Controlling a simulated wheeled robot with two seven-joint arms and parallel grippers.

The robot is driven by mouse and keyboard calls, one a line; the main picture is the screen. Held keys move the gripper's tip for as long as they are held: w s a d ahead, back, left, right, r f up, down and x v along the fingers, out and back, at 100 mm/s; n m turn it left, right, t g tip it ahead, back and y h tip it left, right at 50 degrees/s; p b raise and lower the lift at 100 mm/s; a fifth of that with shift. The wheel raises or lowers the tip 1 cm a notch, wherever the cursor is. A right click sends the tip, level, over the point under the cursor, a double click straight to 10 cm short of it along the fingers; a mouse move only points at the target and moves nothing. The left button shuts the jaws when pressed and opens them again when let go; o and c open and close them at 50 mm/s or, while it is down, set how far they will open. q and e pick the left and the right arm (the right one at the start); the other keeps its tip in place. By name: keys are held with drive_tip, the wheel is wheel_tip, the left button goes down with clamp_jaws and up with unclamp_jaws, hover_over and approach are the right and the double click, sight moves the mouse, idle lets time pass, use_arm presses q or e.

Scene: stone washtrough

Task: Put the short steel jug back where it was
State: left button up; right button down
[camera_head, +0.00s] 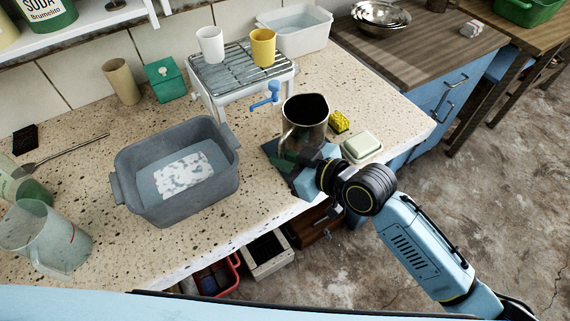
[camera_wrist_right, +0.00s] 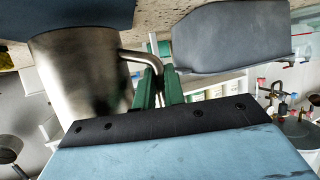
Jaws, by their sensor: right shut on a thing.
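The short steel jug (camera_head: 304,122) stands upright near the front edge of the speckled counter, at a dark blue mat or slab (camera_head: 271,148). My right gripper (camera_head: 290,158) comes from the front right and is shut on the jug's handle. In the right wrist view the jug (camera_wrist_right: 82,75) is upside down in the picture, and the green fingers of the gripper (camera_wrist_right: 158,80) close around its bent handle (camera_wrist_right: 140,56). The dark slab (camera_wrist_right: 80,12) shows at the jug's base there; I cannot tell whether the jug rests on it. My left gripper is not in view.
A grey basin (camera_head: 165,208) of water stands left of the jug. A white rack (camera_head: 228,85) with two cups and a blue tap (camera_head: 268,95) are behind. A yellow sponge (camera_head: 339,122) and a soap dish (camera_head: 361,146) lie close right. A clear jug (camera_head: 45,240) stands front left.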

drive_tip(key=shift+f, duration=0.75)
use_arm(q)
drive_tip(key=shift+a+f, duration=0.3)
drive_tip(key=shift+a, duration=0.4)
use_arm(e)
drive_tip(key=shift+f, duration=0.15)
drive_tip(key=c, duration=1.5)
unclamp_jaws()
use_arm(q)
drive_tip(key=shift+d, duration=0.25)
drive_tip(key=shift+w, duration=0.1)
